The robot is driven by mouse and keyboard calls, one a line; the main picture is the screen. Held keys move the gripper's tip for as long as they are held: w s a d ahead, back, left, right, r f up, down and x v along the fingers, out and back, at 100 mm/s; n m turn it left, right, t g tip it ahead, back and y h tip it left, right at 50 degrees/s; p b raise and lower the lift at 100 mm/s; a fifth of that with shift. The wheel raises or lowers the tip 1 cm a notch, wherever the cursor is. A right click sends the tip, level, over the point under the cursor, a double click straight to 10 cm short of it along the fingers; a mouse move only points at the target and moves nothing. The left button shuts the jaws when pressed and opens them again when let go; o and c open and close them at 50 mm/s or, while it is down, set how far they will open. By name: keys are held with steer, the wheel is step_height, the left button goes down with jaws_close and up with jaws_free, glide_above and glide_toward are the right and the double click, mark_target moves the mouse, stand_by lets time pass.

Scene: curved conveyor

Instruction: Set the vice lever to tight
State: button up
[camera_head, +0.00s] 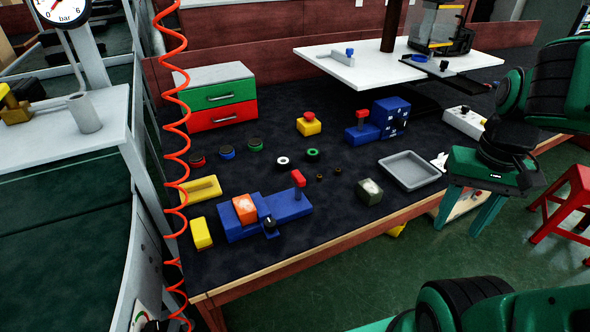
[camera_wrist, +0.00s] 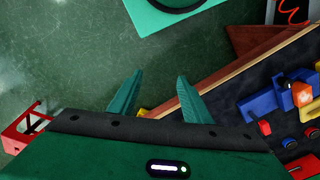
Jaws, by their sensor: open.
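The blue vice (camera_head: 288,205) lies near the table's front left, with an orange block (camera_head: 245,208) on its left part. I cannot tell the lever's setting. In the wrist view the vice (camera_wrist: 262,103) shows at the right edge, with the orange block (camera_wrist: 302,92). My gripper (camera_head: 463,214) is open and empty, beyond the table's right front edge and well apart from the vice. Its two green fingers (camera_wrist: 160,78) hang over the floor.
A yellow block (camera_head: 201,232) and yellow tray (camera_head: 200,188) lie left of the vice. A red coiled hose (camera_head: 176,130) hangs at the left. A grey-green block (camera_head: 369,191) and a grey tray (camera_head: 409,169) lie to the right. A red stool (camera_head: 570,200) stands on the floor.

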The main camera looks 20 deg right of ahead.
steer(key=shift+w+f, duration=0.25)
steer(key=shift+w, duration=0.25)
